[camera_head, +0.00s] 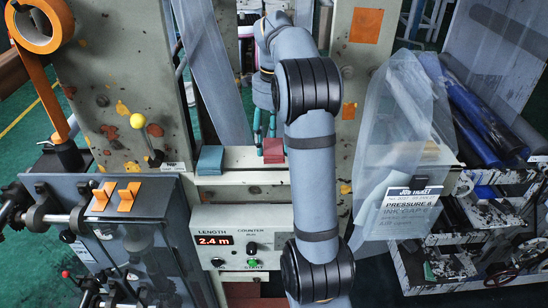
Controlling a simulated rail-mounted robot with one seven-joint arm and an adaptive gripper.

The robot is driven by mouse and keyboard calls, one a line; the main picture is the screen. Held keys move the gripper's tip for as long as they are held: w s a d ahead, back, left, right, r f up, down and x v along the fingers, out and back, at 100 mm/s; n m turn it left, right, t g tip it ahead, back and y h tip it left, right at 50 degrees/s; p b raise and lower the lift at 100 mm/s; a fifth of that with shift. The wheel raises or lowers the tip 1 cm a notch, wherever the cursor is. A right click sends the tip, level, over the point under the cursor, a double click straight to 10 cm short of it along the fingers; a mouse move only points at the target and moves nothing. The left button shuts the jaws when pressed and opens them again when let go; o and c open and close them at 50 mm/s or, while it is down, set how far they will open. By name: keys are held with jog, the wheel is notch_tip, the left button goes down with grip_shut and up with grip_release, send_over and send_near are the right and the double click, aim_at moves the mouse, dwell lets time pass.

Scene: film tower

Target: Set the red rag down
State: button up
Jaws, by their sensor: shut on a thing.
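The red rag (273,151) is a small folded block on or just above the pale ledge (240,178) in the middle of the view. The gripper is shut on the red rag. My arm hides part of the gripper and the ledge to the right. I cannot tell whether the rag's underside touches the ledge.
A teal folded rag (210,160) lies on the ledge to the left. A control box (240,240) reading 2.4 m sits below. A yellow-knobbed lever (138,121) stands at left. A clear plastic bag (395,150) hangs at right. Bare ledge lies between the rags.

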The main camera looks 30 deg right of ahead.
aim_at(278, 146)
jog(key=f, duration=0.2)
jog(key=s+d+f, duration=0.1)
jog(key=shift+f, duration=0.2)
jog(key=shift+w+f, duration=0.2)
jog(key=shift+f, duration=0.1)
jog(key=shift+w+a+f, duration=0.1)
jog(key=shift+a, duration=0.1)
jog(key=shift+d, duration=0.15)
jog(key=o, duration=1)
notch_tip(278, 146, up, 12)
jog(key=p, duration=0.3)
